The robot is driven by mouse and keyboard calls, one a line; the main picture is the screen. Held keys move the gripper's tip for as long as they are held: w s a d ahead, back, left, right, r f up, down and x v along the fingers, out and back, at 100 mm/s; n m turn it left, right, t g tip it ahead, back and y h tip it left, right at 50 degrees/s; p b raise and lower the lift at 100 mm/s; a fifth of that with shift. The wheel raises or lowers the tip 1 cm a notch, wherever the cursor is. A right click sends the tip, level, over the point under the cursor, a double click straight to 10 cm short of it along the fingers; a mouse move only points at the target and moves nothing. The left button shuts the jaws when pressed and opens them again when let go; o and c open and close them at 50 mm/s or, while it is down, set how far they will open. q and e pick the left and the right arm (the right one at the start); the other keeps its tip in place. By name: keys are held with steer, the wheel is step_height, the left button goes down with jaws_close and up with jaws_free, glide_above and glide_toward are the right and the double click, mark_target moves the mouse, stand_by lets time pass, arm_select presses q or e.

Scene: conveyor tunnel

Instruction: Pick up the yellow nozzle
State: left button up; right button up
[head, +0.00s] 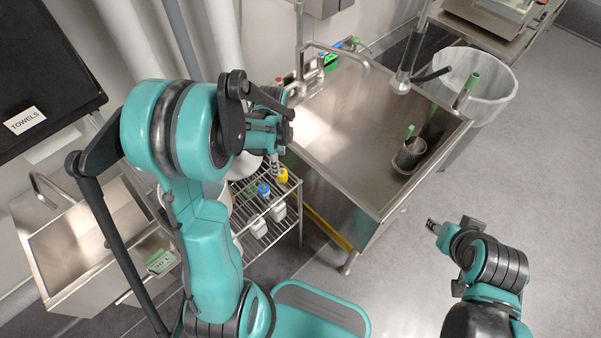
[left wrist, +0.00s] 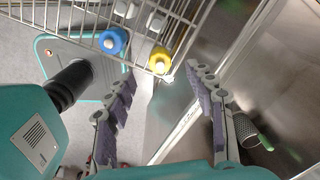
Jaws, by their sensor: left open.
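The yellow nozzle (head: 283,176) is on the wire rack (head: 299,200), at its edge near the sink table. In the left wrist view the yellow nozzle (left wrist: 160,61) lies just beyond the fingertips, between their lines, with a blue nozzle (left wrist: 113,40) beside it to the left. My left gripper (head: 284,126) is above the rack's far end in the head view. In the left wrist view my left gripper (left wrist: 162,84) is open and empty, its fingers well apart. My right gripper (head: 451,225) hangs over the floor at the right, away from the rack; its opening is unclear.
A steel sink table (head: 360,130) stands right of the rack, its edge close to my left fingers. White bottles (head: 259,227) are on the rack. A small sink (head: 90,235) is at left. Floor at right is clear.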

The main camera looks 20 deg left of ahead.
mark_target(282, 176)
arm_select(q)
steer(key=shift+w+f+m, duration=0.25)
steer(key=shift+f+m, duration=0.05)
steer(key=shift+f, duration=0.6)
step_height(282, 176, down, 7)
steer(key=b, duration=0.3)
steer(key=shift+s+d+b, duration=0.15)
steer(key=shift+b, duration=0.25)
steer(key=shift+c, duration=0.9)
steer(key=c, duration=1)
